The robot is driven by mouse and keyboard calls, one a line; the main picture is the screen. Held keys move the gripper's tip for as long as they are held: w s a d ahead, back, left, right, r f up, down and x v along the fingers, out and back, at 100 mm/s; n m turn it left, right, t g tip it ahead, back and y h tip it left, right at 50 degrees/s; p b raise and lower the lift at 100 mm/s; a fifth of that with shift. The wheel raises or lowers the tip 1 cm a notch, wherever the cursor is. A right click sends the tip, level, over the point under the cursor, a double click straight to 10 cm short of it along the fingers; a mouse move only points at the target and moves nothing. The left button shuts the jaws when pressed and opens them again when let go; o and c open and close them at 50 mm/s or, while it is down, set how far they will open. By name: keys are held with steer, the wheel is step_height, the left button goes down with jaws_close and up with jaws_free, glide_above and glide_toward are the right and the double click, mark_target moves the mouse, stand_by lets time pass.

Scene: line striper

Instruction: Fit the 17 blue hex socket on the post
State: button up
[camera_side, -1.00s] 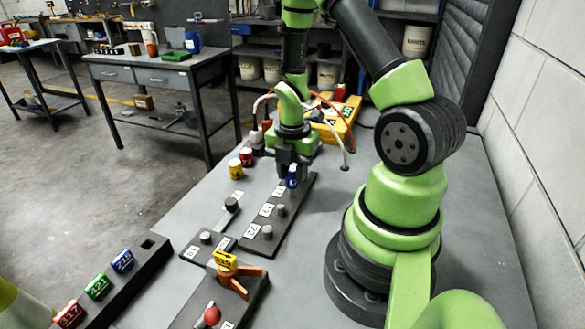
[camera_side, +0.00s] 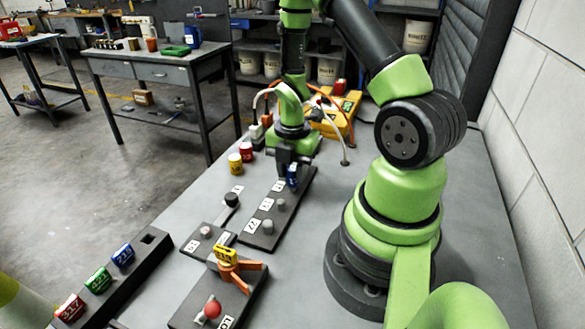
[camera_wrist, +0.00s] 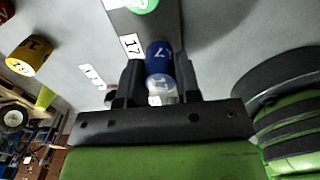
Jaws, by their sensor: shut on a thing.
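The blue hex socket (camera_side: 292,174) is at the far end of a dark board (camera_side: 262,236) in the side view. In the wrist view the blue socket (camera_wrist: 158,58) shows a white 7 on its side, between the two dark fingers. My gripper (camera_side: 284,165) is shut on it; the wrist view shows the fingers of my gripper (camera_wrist: 160,84) on either side. A white label reading 17 (camera_wrist: 131,45) lies beside it. The post there is hidden, so I cannot tell whether the socket is around it or above it.
Two grey posts (camera_side: 268,227) stand nearer on the same board. Yellow (camera_side: 235,163) and red (camera_side: 246,151) sockets stand to the left. A yellow case (camera_side: 337,115) lies behind.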

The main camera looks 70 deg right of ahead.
steer(key=shift+f, duration=0.75)
steer(key=o, duration=1.3)
steer(key=shift+f, duration=0.1)
steer(key=shift+c, duration=0.2)
steer(key=shift+r, duration=3.55)
